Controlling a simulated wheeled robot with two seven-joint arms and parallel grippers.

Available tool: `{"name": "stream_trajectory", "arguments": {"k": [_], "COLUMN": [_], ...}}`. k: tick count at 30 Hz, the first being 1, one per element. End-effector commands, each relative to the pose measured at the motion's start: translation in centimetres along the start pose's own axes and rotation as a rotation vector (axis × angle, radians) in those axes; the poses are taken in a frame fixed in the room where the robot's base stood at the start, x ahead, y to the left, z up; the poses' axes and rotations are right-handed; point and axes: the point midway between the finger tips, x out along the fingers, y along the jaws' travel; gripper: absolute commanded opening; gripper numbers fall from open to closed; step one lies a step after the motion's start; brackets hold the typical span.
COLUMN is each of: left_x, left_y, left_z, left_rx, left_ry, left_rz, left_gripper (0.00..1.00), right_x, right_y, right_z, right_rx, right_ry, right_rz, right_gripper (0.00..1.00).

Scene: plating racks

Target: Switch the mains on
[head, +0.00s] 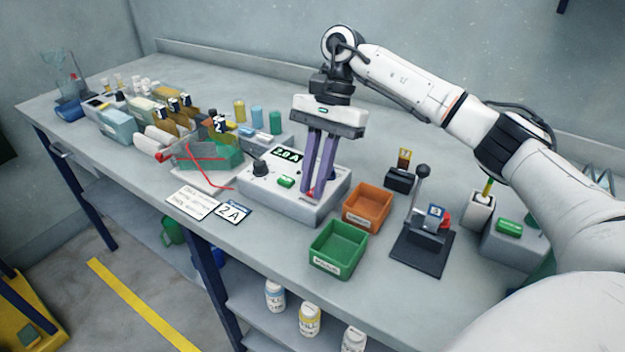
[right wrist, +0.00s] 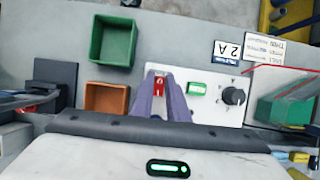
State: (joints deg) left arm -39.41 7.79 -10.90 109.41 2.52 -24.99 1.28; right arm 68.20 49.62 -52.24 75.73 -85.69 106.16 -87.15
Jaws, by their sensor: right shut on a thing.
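The power supply (head: 292,208) is a pale box on the bench, with a lit display (head: 287,155) reading 2.0 A, a black knob (head: 260,168) and a green button (head: 286,182). A small red mains switch (right wrist: 158,86) is on its panel, between the fingertips in the right wrist view. My right gripper (head: 313,190) points down at the panel's right side, its purple fingers shut on the red switch. The fingers hide most of the switch in the head view, and its on or off position is unclear. My left gripper is in neither view.
An orange bin (head: 367,207) and a green bin (head: 338,247) stand close right of the supply. A black lever stand (head: 420,250) is farther right. A green tank with red leads (head: 212,155), bottles and "2 A" card (head: 234,212) lie left.

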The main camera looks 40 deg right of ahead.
Motion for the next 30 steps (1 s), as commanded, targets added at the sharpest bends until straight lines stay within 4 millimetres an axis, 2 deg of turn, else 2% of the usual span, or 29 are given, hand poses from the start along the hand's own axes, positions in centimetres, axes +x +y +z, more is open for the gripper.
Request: {"name": "stream_trajectory", "arguments": {"k": [8, 9, 12, 23, 26, 30], "left_x": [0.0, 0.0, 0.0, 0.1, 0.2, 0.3], "left_y": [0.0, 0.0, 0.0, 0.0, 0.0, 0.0], "left_z": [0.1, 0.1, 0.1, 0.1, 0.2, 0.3], "left_rx": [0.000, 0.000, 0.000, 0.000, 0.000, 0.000], "left_ry": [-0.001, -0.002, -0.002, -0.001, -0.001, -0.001], "left_rz": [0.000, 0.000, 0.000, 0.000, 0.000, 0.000], "left_gripper": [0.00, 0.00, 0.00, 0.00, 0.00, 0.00], "right_x": [0.0, 0.0, 0.0, -0.5, -1.7, -4.5], "right_y": [0.0, 0.0, 0.0, -0.1, -0.1, -0.1], "right_z": [0.0, 0.0, 0.0, 0.0, 0.0, 0.0], "right_rx": [-0.001, -0.001, -0.001, -0.001, 0.000, 0.000], "right_ry": [-0.006, -0.006, -0.005, -0.003, -0.003, -0.002], "right_rz": [0.000, 0.000, 0.000, -0.002, -0.004, -0.006], "right_gripper": [0.00, 0.17, 0.33, 0.33, 0.33, 0.33]}}
